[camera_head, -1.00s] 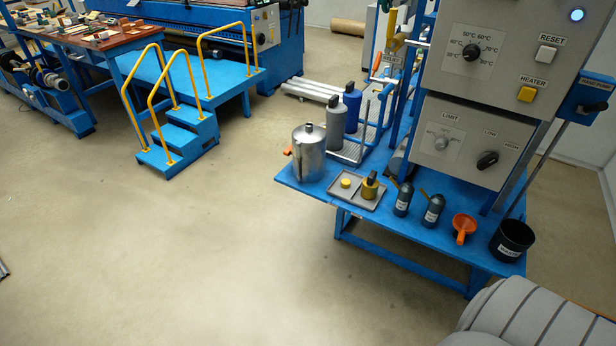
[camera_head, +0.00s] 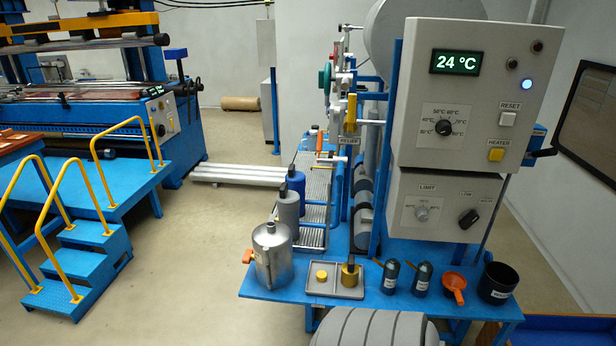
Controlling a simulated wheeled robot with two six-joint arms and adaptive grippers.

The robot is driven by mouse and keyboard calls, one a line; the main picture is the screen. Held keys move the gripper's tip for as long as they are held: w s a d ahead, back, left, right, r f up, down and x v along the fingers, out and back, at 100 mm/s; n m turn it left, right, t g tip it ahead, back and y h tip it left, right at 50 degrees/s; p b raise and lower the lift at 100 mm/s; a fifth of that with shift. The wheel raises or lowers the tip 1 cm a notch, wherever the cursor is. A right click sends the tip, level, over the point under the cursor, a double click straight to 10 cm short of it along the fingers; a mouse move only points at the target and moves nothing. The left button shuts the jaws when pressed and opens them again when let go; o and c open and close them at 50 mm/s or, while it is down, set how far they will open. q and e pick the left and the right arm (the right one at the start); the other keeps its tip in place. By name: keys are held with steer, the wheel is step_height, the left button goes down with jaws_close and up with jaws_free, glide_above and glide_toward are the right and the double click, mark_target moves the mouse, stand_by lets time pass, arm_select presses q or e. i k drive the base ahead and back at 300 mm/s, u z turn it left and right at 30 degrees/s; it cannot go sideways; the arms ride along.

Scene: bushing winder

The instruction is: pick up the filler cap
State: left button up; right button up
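A small round yellow cap (camera_head: 321,275), which looks like the filler cap, sits in the left part of a shallow grey tray (camera_head: 309,288) on the front of the blue bench. A brass-coloured piece with a dark top (camera_head: 350,276) stands in the tray's right part. Neither of my grippers shows in the head view, so nothing visible is touching the cap.
A silver canister (camera_head: 272,258) stands left of the tray. Two dark bottles (camera_head: 391,278), an orange funnel (camera_head: 455,284) and a black bucket (camera_head: 497,283) stand to its right. A control cabinet (camera_head: 455,100) rises behind. Blue steps (camera_head: 80,265) stand left across open floor (camera_head: 205,270).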

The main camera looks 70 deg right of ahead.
mark_target(321, 275)
steer(key=z, duration=0.55)
steer(key=i, duration=0.75)
steer(key=z, duration=0.85)
